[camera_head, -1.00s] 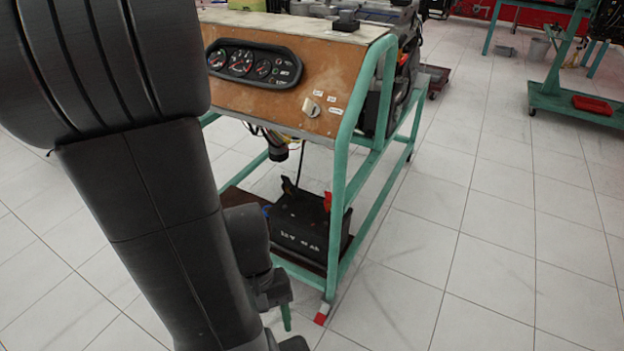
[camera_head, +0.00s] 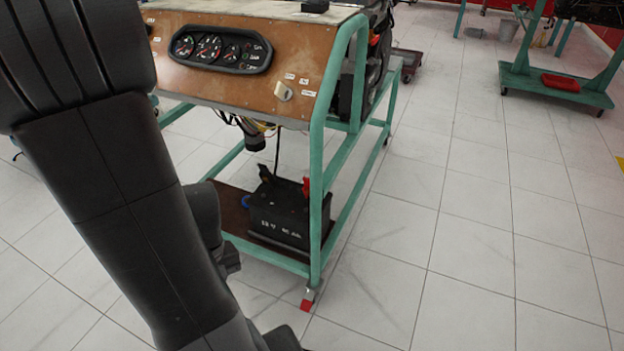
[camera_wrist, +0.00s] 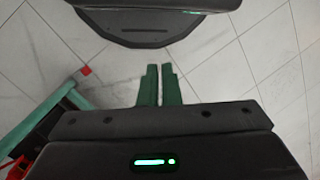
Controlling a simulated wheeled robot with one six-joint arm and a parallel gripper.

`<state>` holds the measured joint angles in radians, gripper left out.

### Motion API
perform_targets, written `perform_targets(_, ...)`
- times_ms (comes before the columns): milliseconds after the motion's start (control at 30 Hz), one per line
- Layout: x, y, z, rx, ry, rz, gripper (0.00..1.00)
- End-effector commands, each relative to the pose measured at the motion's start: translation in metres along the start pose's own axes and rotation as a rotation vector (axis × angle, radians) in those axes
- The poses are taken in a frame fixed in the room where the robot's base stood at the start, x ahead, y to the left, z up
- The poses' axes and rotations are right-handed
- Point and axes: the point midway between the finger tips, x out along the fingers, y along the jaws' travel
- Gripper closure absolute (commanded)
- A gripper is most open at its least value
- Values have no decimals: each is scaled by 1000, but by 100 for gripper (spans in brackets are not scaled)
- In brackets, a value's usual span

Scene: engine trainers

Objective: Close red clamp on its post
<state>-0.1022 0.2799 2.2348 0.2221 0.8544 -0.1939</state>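The red clamp (camera_head: 306,187) is a small red piece at the right end of the black battery's top (camera_head: 280,215). The battery sits on the low shelf of the engine trainer. The post under the clamp is too small to make out, and I cannot tell whether the clamp is seated. In the wrist view my gripper (camera_wrist: 160,66) shows two green fingers side by side with almost no gap, with floor beyond them and nothing held. It is outside the trainer frame, apart from the battery. In the head view my arm hides it.
The trainer's green frame (camera_head: 317,190) has a post in front of the battery's right end and a red-tipped foot (camera_head: 308,300). A gauge panel (camera_head: 230,60) overhangs the shelf. Tiled floor to the right is clear. A green stand (camera_head: 540,85) with a red tray (camera_head: 561,82) is far right.

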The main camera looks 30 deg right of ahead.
Motion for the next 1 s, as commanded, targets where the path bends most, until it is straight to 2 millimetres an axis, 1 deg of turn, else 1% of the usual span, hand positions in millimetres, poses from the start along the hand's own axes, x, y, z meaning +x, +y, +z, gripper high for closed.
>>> perform_targets(33, 12, -20, -40, -83, 57, -35, 100)
perform_targets(67, 14, -33, -60, -132, 92, -58, 100)
perform_targets(100, 16, -53, -87, -196, 141, -88, 100)
perform_targets(167, 20, -84, -123, -286, 210, -129, 100)
perform_targets(200, 21, -104, -143, -341, 253, -154, 100)
perform_targets(300, 22, -150, -182, -453, 344, -204, 100)
perform_targets(333, 22, -161, -190, -478, 365, -216, 100)
perform_targets(400, 22, -181, -204, -521, 403, -236, 100)
perform_targets(500, 20, -196, -213, -552, 432, -250, 100)
perform_targets(567, 19, -198, -215, -556, 437, -252, 100)
perform_targets(1000, 15, -197, -213, -554, 434, -251, 100)
